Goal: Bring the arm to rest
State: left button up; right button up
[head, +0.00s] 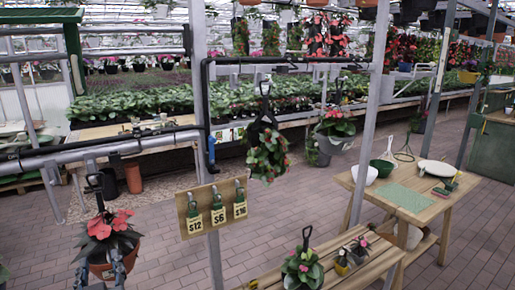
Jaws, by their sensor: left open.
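My left gripper (100,268) shows at the bottom left edge of the head view, its two grey fingers apart. They stand on either side of the brown hanging pot (108,266) with red flowers (102,226). The jaws are open; I cannot tell whether a finger touches the pot. The pot hangs by a black hook (95,184) from the grey rail (70,154). The rest of my left arm is cut off by the frame. My right gripper is not in view.
A price board (212,207) hangs on a post right of the pot. Another hanging plant (267,152) is beyond it. A wooden bench (345,268) holds potted plants at the lower right. A wooden table (440,206) holds bowls and a green mat. Brick floor lies open between.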

pick_arm(q)
jog(key=s+d+f+m+g+h, duration=0.25)
jog(key=s+f+g, duration=0.2)
jog(key=f, duration=0.75)
jog(key=s+d+f+m+g+h, duration=0.25)
jog(key=s+f+h, duration=0.2)
jog(key=f, duration=0.75)
jog(key=s+d+f+m+g+h, duration=0.25)
jog(key=s+f+g, duration=0.25)
jog(key=s+f, duration=0.5)
notch_tip(320, 180, down, 26)
jog(key=s+b, duration=0.2)
jog(key=b, duration=0.1)
jog(key=s+a+f+g+b, duration=0.1)
jog(key=s+a+f+g, duration=0.1)
jog(key=s+f, duration=1.4)
notch_tip(320, 180, down, 2)
jog(key=shift+s+a+m, duration=0.35)
jog(key=shift+s+m, duration=0.05)
jog(key=shift+m, duration=0.05)
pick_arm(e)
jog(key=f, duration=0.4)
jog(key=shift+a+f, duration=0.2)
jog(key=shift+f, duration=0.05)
pick_arm(q)
jog(key=shift+y, duration=0.25)
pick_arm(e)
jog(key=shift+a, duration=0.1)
